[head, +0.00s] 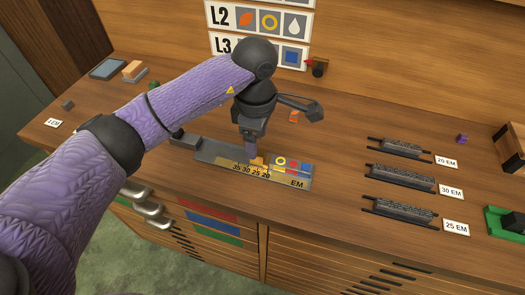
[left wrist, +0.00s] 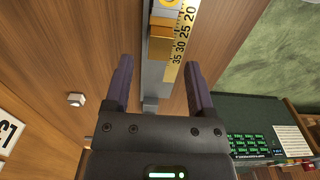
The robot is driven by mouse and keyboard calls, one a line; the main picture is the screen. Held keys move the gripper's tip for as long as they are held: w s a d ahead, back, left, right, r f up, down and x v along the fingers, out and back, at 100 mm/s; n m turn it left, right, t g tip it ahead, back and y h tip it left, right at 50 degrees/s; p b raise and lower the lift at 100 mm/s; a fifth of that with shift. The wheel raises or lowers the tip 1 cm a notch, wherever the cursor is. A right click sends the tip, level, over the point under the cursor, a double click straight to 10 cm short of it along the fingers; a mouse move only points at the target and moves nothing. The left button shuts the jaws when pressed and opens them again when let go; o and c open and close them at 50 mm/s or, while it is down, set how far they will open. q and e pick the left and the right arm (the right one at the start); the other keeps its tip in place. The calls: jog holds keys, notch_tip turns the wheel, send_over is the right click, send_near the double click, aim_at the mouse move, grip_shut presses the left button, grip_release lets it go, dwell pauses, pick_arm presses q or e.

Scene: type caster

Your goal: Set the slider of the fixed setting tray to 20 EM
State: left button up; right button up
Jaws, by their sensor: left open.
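The setting tray (head: 210,152) is a long grey tray on the bench with a yellow scale (head: 246,170) reading 35, 30, 25, 20 and EM. An orange-yellow slider (head: 258,160) shows beside the scale near the 25 and 20 marks; I cannot tell its exact setting. The left wrist view also shows the slider (left wrist: 161,47) beside the numbers. My left gripper (head: 254,150) points down over the tray close to the slider, partly hiding it. In the left wrist view its open fingers (left wrist: 157,78) straddle the tray's line, with nothing between them. My right gripper is out of view.
Several dark type racks (head: 400,180) lie at the right beside 20 EM, 30 EM and 25 EM cards. A wooden box (head: 509,146) and a green item (head: 497,222) stand at the far right. Drawers (head: 205,220) front the bench. Bench surface between tray and racks is clear.

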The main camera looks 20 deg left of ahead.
aim_at(261, 157)
pick_arm(q)
notch_tip(261, 157, down, 4)
jog(key=shift+r, duration=0.2)
jog(key=shift+c, duration=0.3)
grip_shut()
dwell(1.1)
